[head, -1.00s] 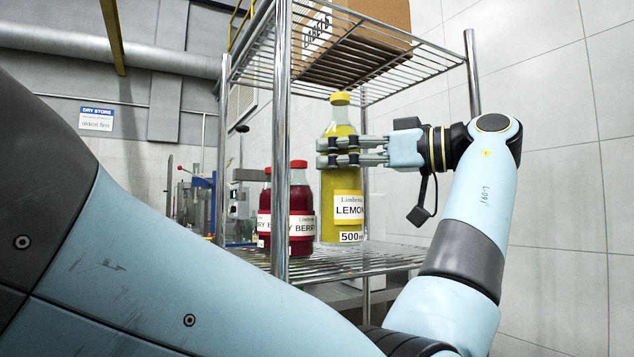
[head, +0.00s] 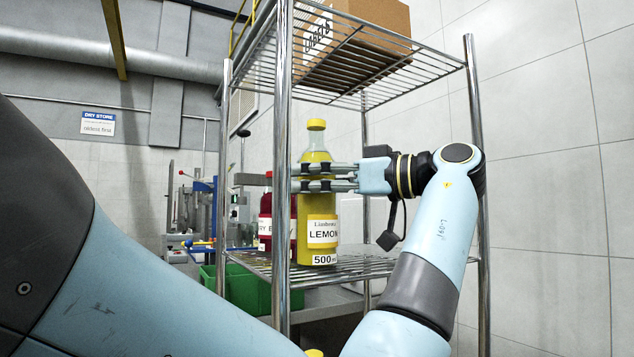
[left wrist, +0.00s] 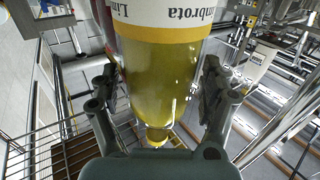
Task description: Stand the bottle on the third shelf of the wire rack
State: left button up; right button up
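The lemon bottle (head: 318,200), yellow with a yellow cap, is upright in front of the middle shelf (head: 365,266) of the wire rack in the head view. My left gripper (head: 297,177) has its fingers across the bottle's upper body, shut around it. In the left wrist view the bottle (left wrist: 160,75) fills the space between the fingers (left wrist: 158,110), cap toward the bottom. Whether its base touches the shelf wires I cannot tell. My right gripper is not in view.
Red berry bottles (head: 266,215) stand on the middle shelf, partly hidden by the lemon bottle and front post (head: 281,150). A cardboard box (head: 350,50) sits on the shelf above. A green bin (head: 248,290) is lower down. A tiled wall is at right.

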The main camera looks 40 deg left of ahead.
pick_arm(q)
jog(key=shift+o, duration=0.4)
jog(key=shift+r, duration=0.1)
jog(key=v, duration=1.2)
